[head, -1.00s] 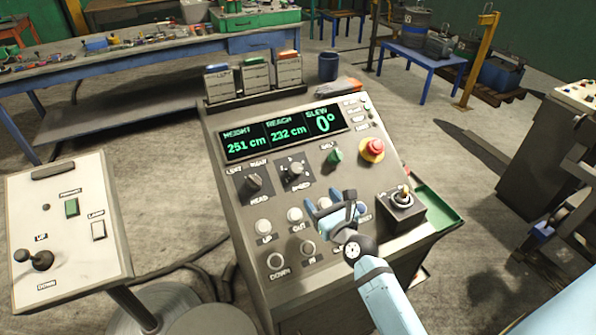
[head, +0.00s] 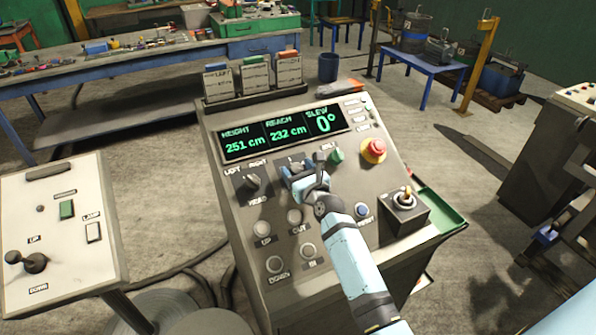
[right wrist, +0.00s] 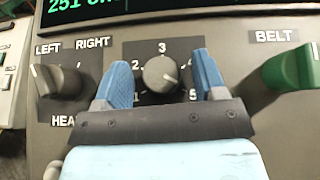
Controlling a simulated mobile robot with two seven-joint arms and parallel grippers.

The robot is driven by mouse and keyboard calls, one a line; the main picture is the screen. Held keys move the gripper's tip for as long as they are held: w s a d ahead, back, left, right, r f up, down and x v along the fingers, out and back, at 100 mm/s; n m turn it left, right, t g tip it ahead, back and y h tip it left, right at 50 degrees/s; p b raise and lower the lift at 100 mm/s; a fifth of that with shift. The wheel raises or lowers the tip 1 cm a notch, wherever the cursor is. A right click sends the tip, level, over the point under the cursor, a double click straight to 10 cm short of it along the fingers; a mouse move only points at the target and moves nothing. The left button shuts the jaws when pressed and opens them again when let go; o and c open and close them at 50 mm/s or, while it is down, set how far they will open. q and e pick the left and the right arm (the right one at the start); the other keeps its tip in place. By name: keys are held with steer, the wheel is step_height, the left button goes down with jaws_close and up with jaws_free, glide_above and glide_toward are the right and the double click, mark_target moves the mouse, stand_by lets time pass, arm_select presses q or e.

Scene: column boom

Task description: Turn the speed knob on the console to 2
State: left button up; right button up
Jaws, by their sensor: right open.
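The console (head: 345,187) stands in front of me with a lit display (head: 284,132) reading height 251 cm, reach 232 cm, slew 0°. In the right wrist view, the grey speed knob (right wrist: 160,74) sits on a dark plate numbered 1, 2, 3 and 5 where visible. Its white line points to the lower right, towards 5. My right gripper (head: 300,174) is open over the knob and largely hides it in the head view. In the right wrist view, the blue fingers of the right gripper (right wrist: 160,82) stand either side of the knob with gaps. My left gripper is out of view.
The left/right head knob (right wrist: 62,80) and green belt knob (right wrist: 291,68) flank the speed knob. A red stop button (head: 373,150) and a joystick (head: 404,199) are at the console's right. A separate panel (head: 60,240) stands at the left.

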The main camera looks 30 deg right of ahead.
steer(key=c, duration=0.9)
steer(key=shift+c, duration=0.2)
